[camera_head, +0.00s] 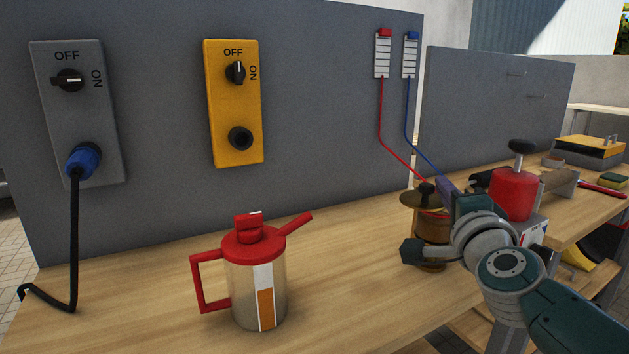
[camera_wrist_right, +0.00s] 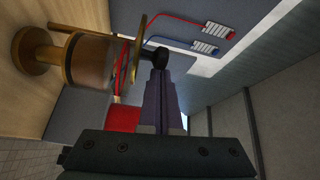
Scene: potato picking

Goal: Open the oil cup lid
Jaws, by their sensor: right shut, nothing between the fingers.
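The oil cup (camera_head: 432,230) is a brass-coloured cup with a see-through body, standing on the bench right of the middle. In the wrist view the cup (camera_wrist_right: 85,62) lies sideways at upper left. Its brass disc lid (camera_head: 412,198) has a black knob (camera_head: 426,188); the lid also shows edge-on in the wrist view (camera_wrist_right: 140,48). My right gripper (camera_head: 445,188) is shut and empty, with its purple fingertips (camera_wrist_right: 155,76) right by the knob. I cannot tell whether they touch it. Part of the cup is hidden by my right arm. My left gripper is out of view.
A red and metal oil can (camera_head: 255,280) stands at the front of the bench. A red cylinder with a black knob (camera_head: 513,192) is close behind my right gripper. Grey (camera_head: 75,110) and yellow (camera_head: 233,105) switch boxes hang on the panel. The bench between can and cup is clear.

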